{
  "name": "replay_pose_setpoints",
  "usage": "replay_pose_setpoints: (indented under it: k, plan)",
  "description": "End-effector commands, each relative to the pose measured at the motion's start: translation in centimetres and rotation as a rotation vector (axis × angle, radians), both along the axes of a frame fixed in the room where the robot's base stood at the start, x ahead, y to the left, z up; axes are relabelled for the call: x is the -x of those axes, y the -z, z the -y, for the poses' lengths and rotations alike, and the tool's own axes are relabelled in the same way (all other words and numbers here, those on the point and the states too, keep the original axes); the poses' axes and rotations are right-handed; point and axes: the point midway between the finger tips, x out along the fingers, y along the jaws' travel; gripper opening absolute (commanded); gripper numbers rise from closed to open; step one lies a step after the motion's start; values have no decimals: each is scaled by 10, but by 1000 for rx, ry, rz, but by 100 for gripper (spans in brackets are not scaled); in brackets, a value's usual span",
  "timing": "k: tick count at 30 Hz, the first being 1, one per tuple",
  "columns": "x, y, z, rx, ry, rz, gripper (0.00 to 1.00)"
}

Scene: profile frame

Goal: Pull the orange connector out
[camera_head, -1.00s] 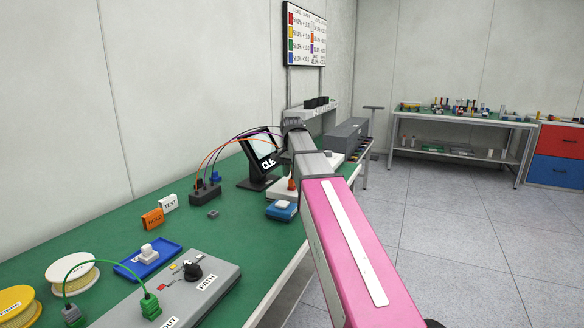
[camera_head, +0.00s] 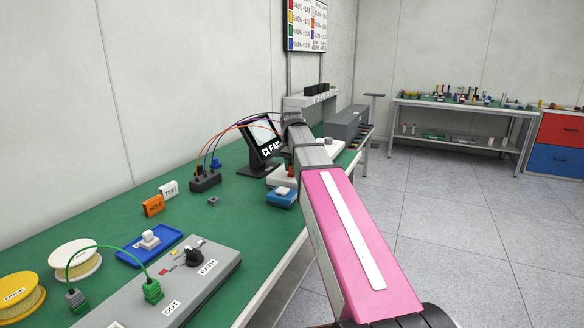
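A small orange connector (camera_head: 199,171) appears to stand in the dark block (camera_head: 205,182) on the green bench, left of the tilted display. Orange, purple and black cables arch from this block up toward the display and my arm. My arm (camera_head: 352,235), with a pink cover, reaches from the lower right toward the bench. Its dark far end (camera_head: 292,118) is beside the display. No fingertips show, so I cannot tell what my gripper touches. The white unit (camera_head: 284,176) behind the arm is partly hidden.
The display (camera_head: 262,142) stands close left of my arm. A grey panel box (camera_head: 215,262) with a green cable, a blue tray (camera_head: 150,246), an orange HOLD block (camera_head: 153,205) and yellow and white spools fill the near bench. Open floor lies right.

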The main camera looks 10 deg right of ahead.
Motion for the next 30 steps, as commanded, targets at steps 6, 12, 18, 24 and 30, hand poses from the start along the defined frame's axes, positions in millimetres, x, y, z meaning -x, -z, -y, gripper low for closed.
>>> replay_pose_setpoints:
  k: [6,12,18,24,30]
  plan:
    - [0,-1,0,0,0,0,0]
    - [0,-5,0,0,0,0,0]
    - [0,-10,0,0,0,0,0]
    - [0,-16,0,0,0,0,0]
    - [0,-20,0,0,0,0,0]
